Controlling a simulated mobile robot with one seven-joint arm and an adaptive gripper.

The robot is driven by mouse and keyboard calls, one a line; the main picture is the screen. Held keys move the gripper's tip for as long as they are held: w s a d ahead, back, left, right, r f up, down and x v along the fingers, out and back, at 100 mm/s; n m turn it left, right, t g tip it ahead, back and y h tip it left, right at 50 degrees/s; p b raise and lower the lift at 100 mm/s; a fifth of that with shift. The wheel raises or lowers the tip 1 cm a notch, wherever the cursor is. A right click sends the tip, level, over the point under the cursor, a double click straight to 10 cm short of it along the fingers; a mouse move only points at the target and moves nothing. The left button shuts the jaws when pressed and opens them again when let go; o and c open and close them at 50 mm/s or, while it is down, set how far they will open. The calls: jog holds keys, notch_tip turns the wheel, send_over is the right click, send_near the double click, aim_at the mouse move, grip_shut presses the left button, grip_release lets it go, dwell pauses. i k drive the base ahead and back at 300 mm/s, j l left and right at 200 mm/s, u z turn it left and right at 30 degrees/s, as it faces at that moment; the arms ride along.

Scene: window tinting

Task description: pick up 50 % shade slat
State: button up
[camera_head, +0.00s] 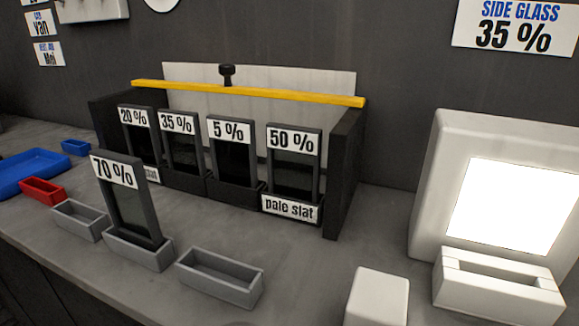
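The 50 % shade slat (293,169) stands upright in the rightmost slot of the dark rack, with a white "50 %" label at its top. Its lower end is hidden by a dark holder (290,208) labelled "pale slat". Beside it in the rack stand the 5 % slat (232,157), the 35 % slat (178,149) and the 20 % slat (137,136). A 70 % slat (126,195) stands in a grey tray in front of the rack. My gripper is not in view.
A yellow bar (250,94) with a black knob (227,74) spans the rack above the slats. A dark side wall (344,173) stands right of the 50 % slat. An empty grey tray (219,284) is in front. A lit white panel (508,207) and white block (377,297) are right.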

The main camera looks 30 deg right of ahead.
aim_at(294, 152)
jog(key=k, duration=0.45)
jog(key=k+z, duration=0.15)
jog(key=k, duration=0.25)
jog(key=k+l+z, duration=0.2)
jog(key=k, duration=0.2)
jog(key=j+z, duration=0.1)
jog(key=z, duration=1.45)
jog(key=k+j+z, duration=0.1)
jog(key=j, duration=0.25)
jog(key=j+z, duration=0.1)
jog(key=j, duration=0.25)
jog(key=k+j+z, duration=0.1)
jog(key=j, duration=0.2)
jog(key=i+j, duration=0.1)
jog(key=j, duration=0.35)
jog(key=i+j, duration=0.1)
jog(key=j, duration=0.35)
